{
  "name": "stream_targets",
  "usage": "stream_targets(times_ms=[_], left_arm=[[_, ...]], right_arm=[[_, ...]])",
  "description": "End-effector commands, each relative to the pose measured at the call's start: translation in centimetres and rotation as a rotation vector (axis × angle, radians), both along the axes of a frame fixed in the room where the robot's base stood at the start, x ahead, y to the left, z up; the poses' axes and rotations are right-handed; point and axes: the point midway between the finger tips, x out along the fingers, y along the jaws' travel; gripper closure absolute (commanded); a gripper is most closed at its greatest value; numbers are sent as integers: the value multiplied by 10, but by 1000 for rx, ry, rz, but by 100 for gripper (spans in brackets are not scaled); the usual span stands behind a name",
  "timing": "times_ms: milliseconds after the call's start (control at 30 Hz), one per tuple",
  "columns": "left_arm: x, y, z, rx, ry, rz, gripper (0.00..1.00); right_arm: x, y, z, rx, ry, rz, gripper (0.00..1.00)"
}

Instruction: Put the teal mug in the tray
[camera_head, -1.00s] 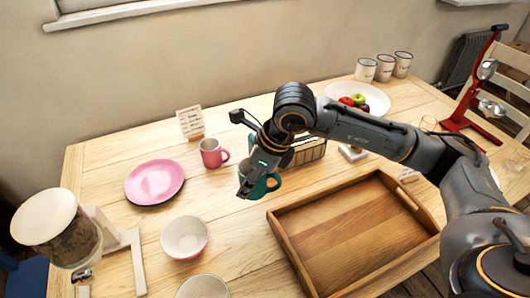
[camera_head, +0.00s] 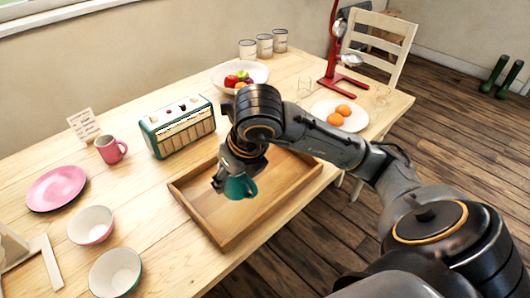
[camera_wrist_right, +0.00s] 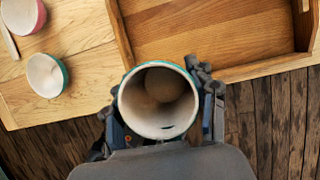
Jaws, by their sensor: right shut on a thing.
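The teal mug (camera_head: 241,188) is held in my right gripper (camera_head: 226,180), which is shut on it. In the right wrist view the mug (camera_wrist_right: 158,102) sits between the fingers with its open mouth facing the camera; it looks empty inside. The wooden tray (camera_head: 258,232) lies on the table, and its bare floor shows in both views. In the head view the mug overlaps the tray and seems held above it; the exact height is unclear. In the right wrist view the tray (camera_wrist_right: 210,32) lies beyond the mug. My left gripper is not in view.
A green-and-cream radio (camera_head: 180,128) stands behind the tray's left side. A pink mug (camera_head: 110,149), a pink plate (camera_head: 56,188) and two bowls (camera_head: 91,225) (camera_head: 115,272) are at left. A fruit bowl (camera_head: 240,75) and a plate with oranges (camera_head: 339,115) stand farther back.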

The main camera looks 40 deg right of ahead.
Motion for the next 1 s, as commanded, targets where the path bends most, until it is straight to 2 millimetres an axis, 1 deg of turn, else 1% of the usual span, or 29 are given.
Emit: stream_targets(times_ms=[33, 67, 167, 200, 300, 433, 500, 600, 733, 867, 933, 1000], left_arm=[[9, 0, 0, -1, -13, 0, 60], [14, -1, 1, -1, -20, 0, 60], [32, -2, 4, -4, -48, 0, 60], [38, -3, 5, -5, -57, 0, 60], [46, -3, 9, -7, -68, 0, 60], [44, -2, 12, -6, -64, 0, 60], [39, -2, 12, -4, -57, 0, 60], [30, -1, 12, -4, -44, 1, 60], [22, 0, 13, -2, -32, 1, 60], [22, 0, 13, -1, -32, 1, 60], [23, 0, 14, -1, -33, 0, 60], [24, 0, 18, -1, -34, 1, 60]], right_arm=[[2, -4, -2, 2, 2, -14, 82], [5, -7, -3, 1, 2, -19, 82], [18, -22, -12, -2, 5, -25, 82], [25, -28, -16, 0, 5, -26, 82], [43, -46, -27, 0, 6, -25, 82], [67, -67, -41, 0, 4, -22, 82], [74, -73, -58, 2, 7, -19, 82], [84, -82, -74, 2, 3, -18, 82], [92, -89, -85, 1, 0, -16, 82], [97, -93, -93, 1, 0, -16, 82], [101, -98, -101, 2, 2, -16, 82], [100, -97, -112, 2, 4, -14, 82]])
